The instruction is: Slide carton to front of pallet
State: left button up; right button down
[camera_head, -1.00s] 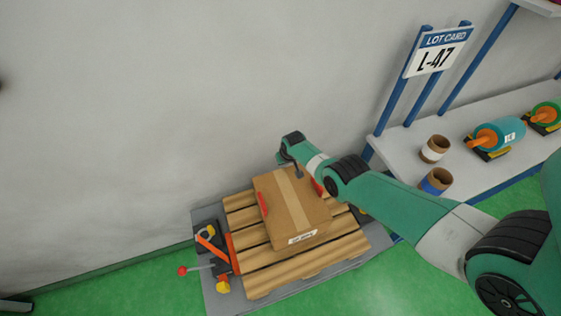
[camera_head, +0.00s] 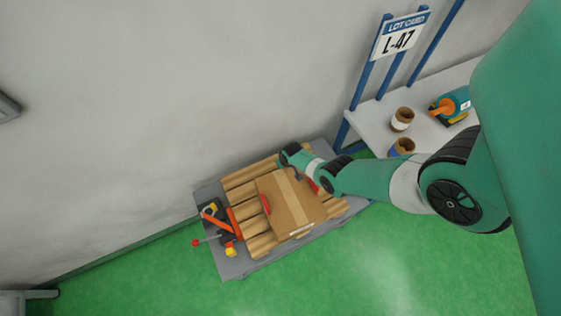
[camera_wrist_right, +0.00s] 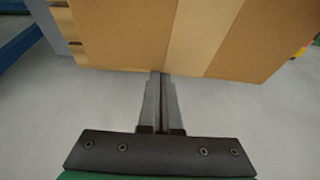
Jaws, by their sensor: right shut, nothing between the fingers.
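The brown carton (camera_head: 290,207) sits on the wooden pallet (camera_head: 250,179), with tape along its top and a label on its front edge. Slats show behind it on the wall side, and only a narrow strip of pallet shows in front. My right gripper (camera_wrist_right: 160,76) is shut and empty, with its fingertips at the carton's edge in the right wrist view; I cannot tell whether they press on it. In the head view my right arm reaches in from the right to the carton's wall side, and a small dark part of the gripper (camera_head: 298,177) shows there. My left gripper is out of view.
The pallet lies on a grey platform (camera_head: 235,268). An orange bracket and a red-knobbed lever (camera_head: 196,243) stand at its left. A grey wall (camera_head: 150,110) is behind. A shelf (camera_head: 372,126) with rolls and a lot card sign is to the right. Green floor in front is clear.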

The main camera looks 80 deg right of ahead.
jog(key=w+d+f+b, duration=0.1)
jog(key=w+d+b, duration=0.2)
jog(key=d+b, duration=0.15)
jog(key=a+p+v, duration=0.1)
jog(key=p+v, duration=0.9)
jog(key=v, duration=0.1)
jog(key=shift+s, duration=0.25)
jog(key=shift+a, duration=0.1)
